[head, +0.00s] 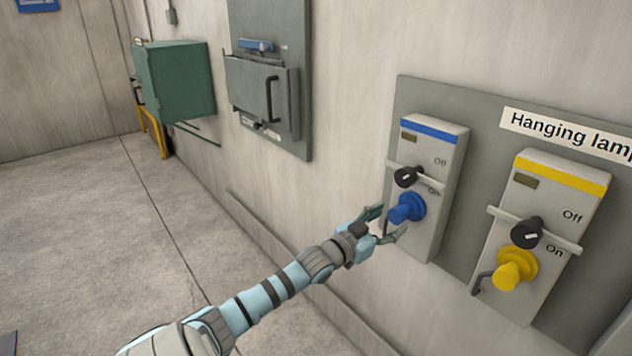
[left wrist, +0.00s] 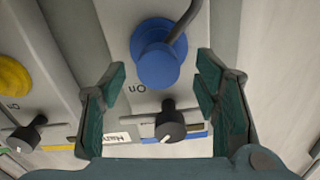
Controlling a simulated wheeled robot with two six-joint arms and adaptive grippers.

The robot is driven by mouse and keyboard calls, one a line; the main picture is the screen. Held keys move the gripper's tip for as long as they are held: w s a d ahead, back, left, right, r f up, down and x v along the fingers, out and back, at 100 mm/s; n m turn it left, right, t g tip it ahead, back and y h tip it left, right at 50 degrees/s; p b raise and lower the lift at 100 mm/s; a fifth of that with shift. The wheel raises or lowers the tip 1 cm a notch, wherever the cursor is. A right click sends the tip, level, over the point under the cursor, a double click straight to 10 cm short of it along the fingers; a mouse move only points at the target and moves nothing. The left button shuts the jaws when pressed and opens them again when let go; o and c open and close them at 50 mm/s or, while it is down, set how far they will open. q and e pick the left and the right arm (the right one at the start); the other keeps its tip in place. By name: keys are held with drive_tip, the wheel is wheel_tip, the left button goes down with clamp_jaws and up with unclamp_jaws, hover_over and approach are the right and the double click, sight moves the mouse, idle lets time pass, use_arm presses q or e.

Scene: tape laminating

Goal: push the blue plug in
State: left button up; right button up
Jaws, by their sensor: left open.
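The blue plug (head: 406,208) sits at the lower part of the blue-striped switch box (head: 439,158), below a black knob (head: 408,177). My left gripper (head: 384,222) is open, its fingers pointing at the plug from the left. In the left wrist view the blue plug (left wrist: 157,62) lies just beyond and between the open fingertips (left wrist: 162,75), with a dark cable on it. The fingers look apart from the plug; exact depth is hard to tell. How far the plug sits in its socket is unclear. My right gripper is not in view.
A yellow-striped box (head: 548,215) with a yellow plug (head: 514,269) and its own knob stands to the right on the same grey panel (head: 480,125). A grey wall cabinet (head: 270,85) and a green box (head: 180,80) are further left.

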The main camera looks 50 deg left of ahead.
use_arm(q)
drive_tip(key=shift+s+a+r+p, duration=0.2)
drive_tip(key=shift+s+r+p, duration=0.2)
drive_tip(key=shift+s+p, duration=0.45)
drive_tip(key=s+p, duration=1.3)
drive_tip(key=s+f+g, duration=0.2)
drive_tip(key=s+f, duration=0.1)
drive_tip(key=f, duration=0.5)
drive_tip(key=s+f+n+g+y+b, duration=0.1)
drive_tip(key=s+f+g, duration=0.1)
drive_tip(key=f, duration=0.7)
drive_tip(key=shift+s+d+g, duration=0.35)
drive_tip(key=shift+s+g, duration=0.05)
drive_tip(key=shift+s, duration=0.15)
